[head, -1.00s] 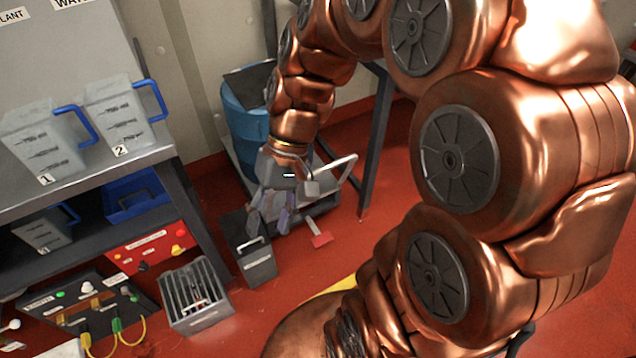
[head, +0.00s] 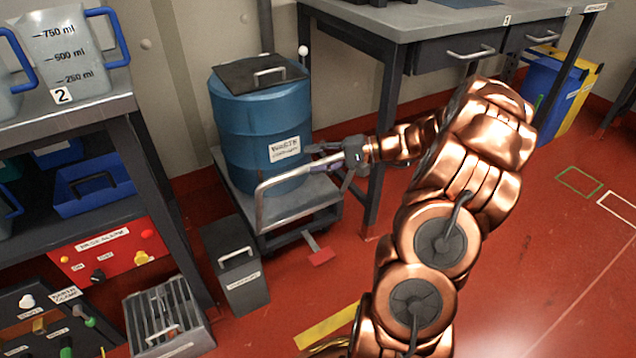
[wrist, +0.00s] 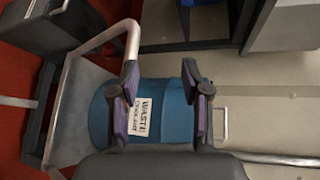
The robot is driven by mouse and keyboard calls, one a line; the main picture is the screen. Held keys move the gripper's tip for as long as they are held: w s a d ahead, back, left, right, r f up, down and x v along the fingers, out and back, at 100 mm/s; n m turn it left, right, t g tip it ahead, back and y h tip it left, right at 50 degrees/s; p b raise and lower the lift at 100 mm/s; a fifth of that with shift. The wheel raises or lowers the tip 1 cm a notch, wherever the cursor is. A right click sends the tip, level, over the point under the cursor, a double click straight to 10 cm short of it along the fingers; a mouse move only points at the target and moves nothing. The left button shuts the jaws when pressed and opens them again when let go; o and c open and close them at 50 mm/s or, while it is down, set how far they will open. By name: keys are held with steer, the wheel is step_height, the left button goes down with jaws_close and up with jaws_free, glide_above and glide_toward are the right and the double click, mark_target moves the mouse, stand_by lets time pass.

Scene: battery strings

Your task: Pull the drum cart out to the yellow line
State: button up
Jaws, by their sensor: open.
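The drum cart (head: 325,192) is a grey platform on castors with a bent silver push handle (head: 262,212). It stands against the wall under a blue drum (head: 230,130) with a "WASTE COOLANT" label and dark lid. A red pedal (head: 320,257) sticks out at its front. The yellow line (head: 327,325) lies on the floor in front, partly hidden by my arm. My gripper (head: 312,158) is open at the handle's right end, fingers pointing left at the drum. In the wrist view the handle (wrist: 100,38) meets the left finger; I cannot tell whether they touch.
A dark bin (head: 236,275) stands just left of the cart, beside a slotted metal box (head: 168,318). A shelf bench (head: 150,110) is at left. A workbench with drawers (head: 440,60) is behind at right, its leg near the cart. The red floor at right is open.

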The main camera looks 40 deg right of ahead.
steer(key=d+f+m+t+h+b, duration=0.1)
steer(key=d+f+m+t+b, duration=0.15)
steer(key=d+f, duration=0.55)
steer(key=shift+n+t, duration=0.25)
steer(key=shift+t, duration=0.1)
steer(key=shift+w+d+r+b+x, duration=0.15)
steer(key=shift+b+x, duration=0.3)
steer(key=shift+x, duration=0.65)
steer(key=shift+w+d+r+b+x, duration=0.1)
steer(key=shift+r+b+x, duration=0.3)
steer(key=shift+x, duration=0.7)
steer(key=shift+w+d+r+b+x, duration=0.15)
steer(key=shift+b+x, duration=0.4)
steer(key=shift+x, duration=0.55)
steer(key=shift+f, duration=0.1)
steer(key=shift+c, duration=0.4)
jaws_close()
